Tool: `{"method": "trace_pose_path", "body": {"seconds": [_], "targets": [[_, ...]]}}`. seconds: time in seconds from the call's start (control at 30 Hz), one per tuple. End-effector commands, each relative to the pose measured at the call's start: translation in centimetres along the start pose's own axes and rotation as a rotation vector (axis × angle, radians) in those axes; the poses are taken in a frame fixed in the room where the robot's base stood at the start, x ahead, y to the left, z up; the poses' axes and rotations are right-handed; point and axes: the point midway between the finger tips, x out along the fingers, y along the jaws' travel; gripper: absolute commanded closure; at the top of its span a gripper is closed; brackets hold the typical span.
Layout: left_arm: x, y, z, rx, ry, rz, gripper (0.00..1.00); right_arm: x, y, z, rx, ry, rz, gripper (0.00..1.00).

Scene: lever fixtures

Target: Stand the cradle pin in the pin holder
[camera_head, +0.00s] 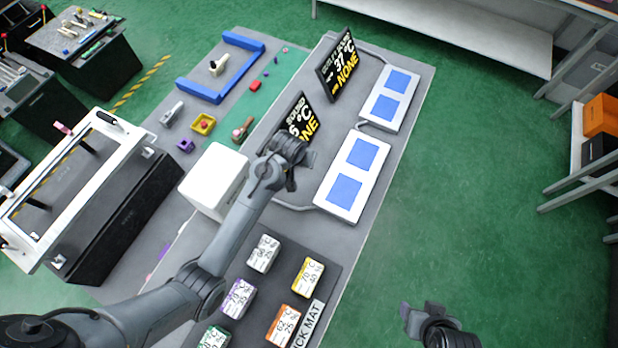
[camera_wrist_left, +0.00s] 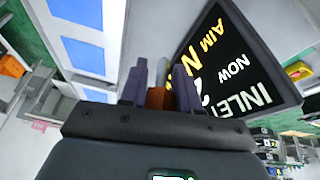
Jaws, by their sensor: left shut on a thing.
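My left gripper (camera_head: 291,168) hangs over the grey bench beside the black display boards. In the left wrist view its two purple-grey fingers (camera_wrist_left: 160,90) are shut on a small orange-brown piece (camera_wrist_left: 157,98). A grey rod (camera_wrist_left: 162,72) shows just beyond that piece; it may be the cradle pin, but I cannot be sure. My right gripper (camera_head: 420,318) is at the lower right, away from the bench.
A white box (camera_head: 214,181) stands left of my left forearm. Two display boards (camera_head: 337,68) and white panels with blue squares (camera_head: 352,178) are at the right. A blue bracket (camera_head: 205,92), a grey lever piece (camera_head: 172,112) and a reddish-brown piece (camera_head: 242,131) lie farther back.

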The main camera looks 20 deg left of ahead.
Motion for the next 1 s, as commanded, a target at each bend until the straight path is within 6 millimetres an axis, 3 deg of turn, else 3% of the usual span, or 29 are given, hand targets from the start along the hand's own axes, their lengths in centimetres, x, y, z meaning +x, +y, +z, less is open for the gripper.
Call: {"method": "trace_pose_path", "body": {"seconds": [0.1,0.4,1.0], "targets": [[1.5,0.0,0.2,-0.001,0.0,0.002,1.0,0.9,-0.1,0.4,0.0,-0.001,0.0,0.41],[5.7,-0.2,1.8,-0.001,-0.002,0.001,1.0,1.3,-0.1,0.6,0.001,-0.001,0.0,0.41],[10.4,-0.6,3.8,-0.002,0.0,0.002,1.0,1.9,-0.1,0.8,0.001,-0.001,0.0,0.41]]}}
